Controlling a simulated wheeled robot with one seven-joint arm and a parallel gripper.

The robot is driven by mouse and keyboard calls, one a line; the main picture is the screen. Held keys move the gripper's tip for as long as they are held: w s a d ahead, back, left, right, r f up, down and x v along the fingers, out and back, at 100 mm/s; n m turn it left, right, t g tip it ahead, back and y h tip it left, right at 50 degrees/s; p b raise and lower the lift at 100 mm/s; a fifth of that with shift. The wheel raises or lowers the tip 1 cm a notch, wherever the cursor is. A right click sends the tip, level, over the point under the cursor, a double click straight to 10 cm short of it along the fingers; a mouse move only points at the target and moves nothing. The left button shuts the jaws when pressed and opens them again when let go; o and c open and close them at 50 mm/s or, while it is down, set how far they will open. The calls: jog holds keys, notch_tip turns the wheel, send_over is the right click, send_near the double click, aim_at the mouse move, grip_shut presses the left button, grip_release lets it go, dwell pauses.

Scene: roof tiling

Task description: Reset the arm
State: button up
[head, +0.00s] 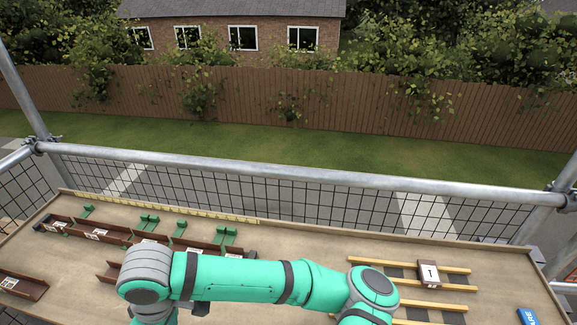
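My teal and grey arm (240,278) lies across the lower middle of the head view, above the workbench (300,238). One rounded grey joint shows at its left end and another at its right end. Both ends run out of the picture at the bottom edge. My gripper is not in the picture, so what it holds, if anything, is hidden. The arm covers part of the bench and part of the brown channel pieces behind it.
Brown channels (112,236) with green brackets (148,222) and a yellow strip (165,206) lie left. Another brown piece (20,285) lies front left. Wooden battens (440,308), a block marked 1 (429,273) and a blue item (527,316) lie right. A metal rail (290,173) runs behind.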

jog(key=s+a+r+m+y, duration=0.1)
jog(key=a+r+y, duration=0.3)
jog(key=a, duration=0.3)
jog(key=s+a+r+m+y, duration=0.1)
jog(key=a+r+y, duration=0.2)
jog(key=a+y, duration=0.25)
jog(key=w+a+r+m+t+y, duration=0.2)
jog(key=w+r+m+t+y, duration=0.25)
jog(key=w+r+m, duration=0.2)
jog(key=w+d+f+m+t+h, duration=0.35)
jog(key=d+f+m+t, duration=0.25)
jog(key=d, duration=0.3)
jog(key=w+d+f+m+t+h, duration=0.2)
jog(key=d+f+m+t+h, duration=0.3)
jog(key=d, duration=0.4)
jog(key=s+d+f+m+t+h, duration=0.1)
jog(key=s+d+f+h, duration=0.2)
jog(key=s+d+f, duration=0.45)
jog(key=s+d+f+h, duration=0.4)
jog(key=s+d+f, duration=0.1)
jog(key=d, duration=0.5)
jog(key=s+d+n+h, duration=0.1)
jog(key=s+d+n, duration=0.2)
jog(key=s+d, duration=0.5)
jog(key=s, duration=0.3)
jog(key=shift+s+f, duration=0.25)
jog(key=shift+g, duration=0.25)
